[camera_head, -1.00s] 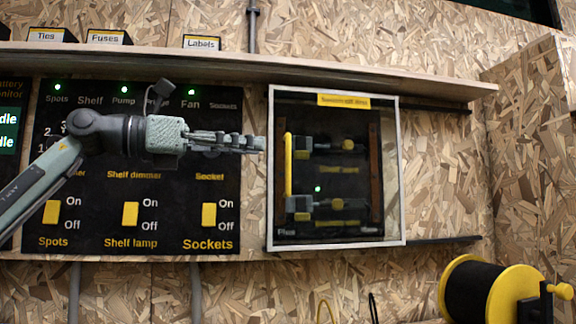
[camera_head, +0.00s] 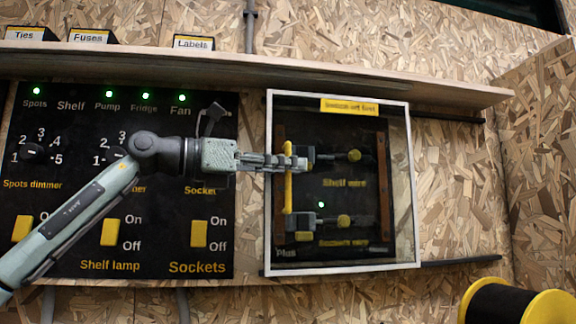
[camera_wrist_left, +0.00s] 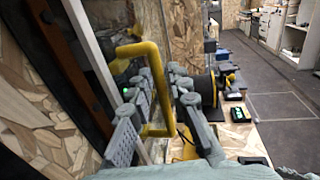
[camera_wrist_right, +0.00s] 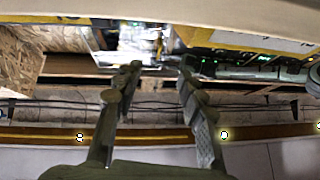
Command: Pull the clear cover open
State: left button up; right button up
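The clear cover (camera_head: 402,190) is a see-through pane in a pale frame. It lies over a dark panel with two black-and-yellow switches (camera_head: 325,156). A yellow bar handle (camera_head: 288,200) stands upright near its left edge. My left gripper (camera_head: 300,163) reaches across the handle from the left. In the left wrist view, the handle (camera_wrist_left: 138,49) passes between the fingers (camera_wrist_left: 160,78), which stand apart; firm contact is not visible. My right gripper (camera_wrist_right: 160,68) is open and empty, away from the cover; it does not show in the head view.
Dark rails (camera_head: 450,118) run right of the cover at top and bottom, with bare chipboard between them. A shelf (camera_head: 230,66) juts out above. A switch panel (camera_head: 150,240) is on the left. A black-and-yellow reel (camera_head: 510,305) stands at lower right.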

pick_arm(q)
jog(key=shift+c, duration=0.4)
grip_shut()
jog(key=shift+d, duration=0.15)
